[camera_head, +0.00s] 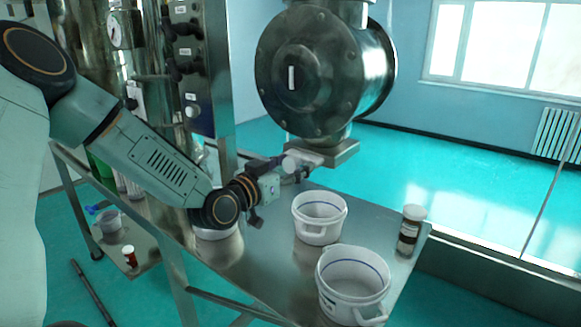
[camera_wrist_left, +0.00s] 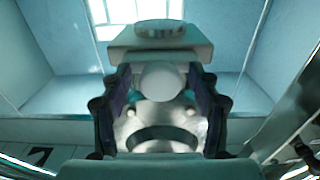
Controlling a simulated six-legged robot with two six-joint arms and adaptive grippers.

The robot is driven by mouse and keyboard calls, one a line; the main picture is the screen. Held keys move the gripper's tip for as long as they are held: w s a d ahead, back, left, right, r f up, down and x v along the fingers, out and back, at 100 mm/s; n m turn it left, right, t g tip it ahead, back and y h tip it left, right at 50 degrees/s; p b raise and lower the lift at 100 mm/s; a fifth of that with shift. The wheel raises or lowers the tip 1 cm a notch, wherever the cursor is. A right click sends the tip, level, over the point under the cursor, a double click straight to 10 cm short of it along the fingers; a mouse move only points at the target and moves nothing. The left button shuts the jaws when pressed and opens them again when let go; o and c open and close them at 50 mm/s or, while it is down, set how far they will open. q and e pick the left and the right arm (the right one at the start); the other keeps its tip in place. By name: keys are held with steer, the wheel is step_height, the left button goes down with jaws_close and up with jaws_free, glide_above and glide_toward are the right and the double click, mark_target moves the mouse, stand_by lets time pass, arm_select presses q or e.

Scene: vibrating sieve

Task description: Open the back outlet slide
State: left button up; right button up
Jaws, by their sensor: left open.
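The outlet slide has a pale round knob (camera_head: 291,163) at the near left end of a flat metal outlet block (camera_head: 334,152) under the big steel drum. My left gripper (camera_head: 284,170) reaches in from the left, just below the drum, with its fingers at the knob. In the left wrist view the knob (camera_wrist_left: 161,80) sits between the two open fingers of my left gripper (camera_wrist_left: 160,100), with the outlet block (camera_wrist_left: 160,47) just beyond. Whether the fingers touch the knob cannot be told. The slide's plate is mostly hidden. My right gripper is not in view.
The steel drum (camera_head: 315,66) hangs above the metal table (camera_head: 262,262). Two white buckets (camera_head: 320,230) (camera_head: 338,300) and a brown jar (camera_head: 409,238) stand on the table. Another white container (camera_head: 216,234) is partly behind my left arm. A control panel (camera_head: 190,60) stands at the left.

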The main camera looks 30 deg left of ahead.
arm_select(q)
steer(key=shift+w+f, duration=0.1)
steer(key=shift+w, duration=0.05)
steer(key=shift+s, duration=0.25)
steer(key=c, duration=0.6)
jaws_close()
